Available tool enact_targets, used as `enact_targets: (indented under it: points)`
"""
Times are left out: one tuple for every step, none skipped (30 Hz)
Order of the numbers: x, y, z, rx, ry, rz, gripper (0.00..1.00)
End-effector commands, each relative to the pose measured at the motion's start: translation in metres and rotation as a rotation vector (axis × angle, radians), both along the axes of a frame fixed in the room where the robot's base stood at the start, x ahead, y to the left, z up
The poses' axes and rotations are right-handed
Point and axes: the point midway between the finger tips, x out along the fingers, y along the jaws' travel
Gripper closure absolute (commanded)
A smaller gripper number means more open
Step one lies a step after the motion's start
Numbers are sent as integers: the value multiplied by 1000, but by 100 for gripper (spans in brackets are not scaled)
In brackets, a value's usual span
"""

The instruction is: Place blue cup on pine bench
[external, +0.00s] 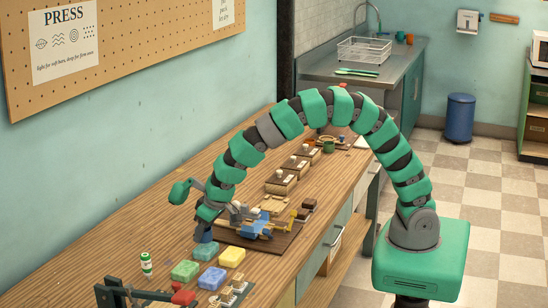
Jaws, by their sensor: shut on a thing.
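My gripper (205,228) is low over the near part of the pine bench (112,262), left of the wooden board with tools. It is shut on a dark blue cup (203,237), which shows just under the jaws. The jaws hide part of the cup. I cannot tell whether its base touches the bench top.
Green (185,270), yellow (231,257) and blue (212,278) soap bars and a teal one lie close in front of the cup. A small white-and-green bottle (146,263) stands to the left. A tool-covered board (282,240) is to the right. Bare bench lies toward the wall.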

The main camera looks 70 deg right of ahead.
Motion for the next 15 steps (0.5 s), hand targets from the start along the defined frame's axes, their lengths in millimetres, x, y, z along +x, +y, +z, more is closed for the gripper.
enact_targets:
  points:
    - [7, 4, -3, 0, 4, 0, 79]
    - [11, 5, -4, -1, 5, 0, 79]
    - [17, 8, -4, -1, 4, 0, 79]
    - [21, 10, -3, 0, 2, -1, 79]
    - [26, 12, -3, 1, 0, -1, 79]
    - [31, 15, -5, 1, 1, 0, 79]
    - [34, 17, -6, 1, 2, 0, 79]
    - [38, 19, -6, 0, 3, 0, 79]
    - [43, 21, -6, 0, 2, -1, 79]
    - [47, 23, -7, -1, 3, -1, 79]
    - [50, 24, -7, -1, 3, 0, 79]
    - [55, 27, -7, 0, 2, 0, 79]
    - [59, 29, -7, 1, 1, 1, 79]
    - [63, 31, -8, 1, 0, 1, 79]
    - [68, 33, -9, 1, 1, 0, 79]
